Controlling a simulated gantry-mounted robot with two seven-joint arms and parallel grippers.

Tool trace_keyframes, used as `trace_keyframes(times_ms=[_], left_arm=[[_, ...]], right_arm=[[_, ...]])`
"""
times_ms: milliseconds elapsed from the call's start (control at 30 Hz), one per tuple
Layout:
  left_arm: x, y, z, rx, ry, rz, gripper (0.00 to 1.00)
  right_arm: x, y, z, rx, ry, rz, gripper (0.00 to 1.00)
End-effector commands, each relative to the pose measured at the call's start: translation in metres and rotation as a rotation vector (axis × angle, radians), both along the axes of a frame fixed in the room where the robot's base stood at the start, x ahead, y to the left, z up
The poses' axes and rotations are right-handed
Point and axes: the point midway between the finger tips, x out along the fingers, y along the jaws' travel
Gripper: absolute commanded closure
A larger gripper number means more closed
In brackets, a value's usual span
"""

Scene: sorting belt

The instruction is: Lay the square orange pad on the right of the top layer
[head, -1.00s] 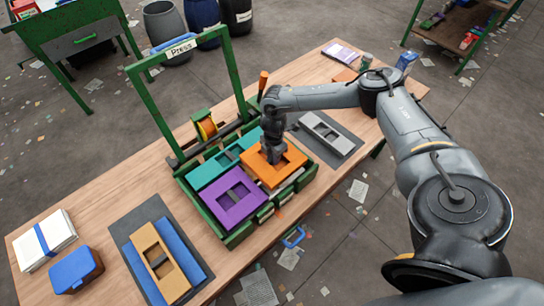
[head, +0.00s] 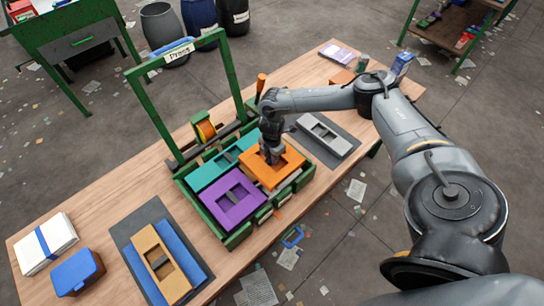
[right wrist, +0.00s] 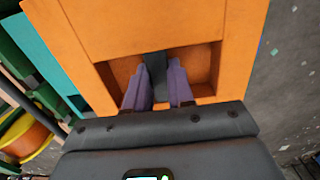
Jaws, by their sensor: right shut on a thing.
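The square orange pad (head: 287,174) is in the right part of the green press box (head: 236,240), beside the purple pad (head: 231,201) and the teal pad (head: 206,172). My right gripper (head: 270,156) is above the pad, fingers down in its recess. In the right wrist view the fingers (right wrist: 158,88) are shut on a dark bar across the recess of the orange pad (right wrist: 150,25). The head view does not clearly show whether the pad touches what lies under it. My left gripper is not in view.
A grey slotted pad (head: 325,134) lies on a dark mat at the right. A tan pad (head: 160,262) and blue pads lie on another mat at the front left. A green press frame (head: 150,110) stands behind the box. A blue box (head: 77,271) is at far left.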

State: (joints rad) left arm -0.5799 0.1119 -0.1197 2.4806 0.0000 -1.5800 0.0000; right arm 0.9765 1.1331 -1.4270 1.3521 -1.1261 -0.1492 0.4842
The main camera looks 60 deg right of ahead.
Motion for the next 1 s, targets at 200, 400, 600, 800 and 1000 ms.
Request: trace_keyframes(times_ms=[200, 400, 600, 800, 1000], left_arm=[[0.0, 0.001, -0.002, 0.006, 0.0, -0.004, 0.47], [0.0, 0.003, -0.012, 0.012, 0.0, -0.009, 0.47], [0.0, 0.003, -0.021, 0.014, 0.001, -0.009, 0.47], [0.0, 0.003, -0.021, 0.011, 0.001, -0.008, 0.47], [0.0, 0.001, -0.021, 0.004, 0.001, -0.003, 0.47]], right_arm=[[0.0, 0.0, -0.003, 0.0, 0.0, 0.0, 1.0], [0.0, 0.001, -0.021, 0.0, 0.001, 0.0, 1.0], [0.0, 0.0, -0.039, 0.0, 0.001, 0.0, 1.0], [0.0, 0.0, -0.04, 0.0, 0.0, 0.0, 1.0], [0.0, 0.0, -0.04, 0.0, 0.0, 0.0, 1.0]])
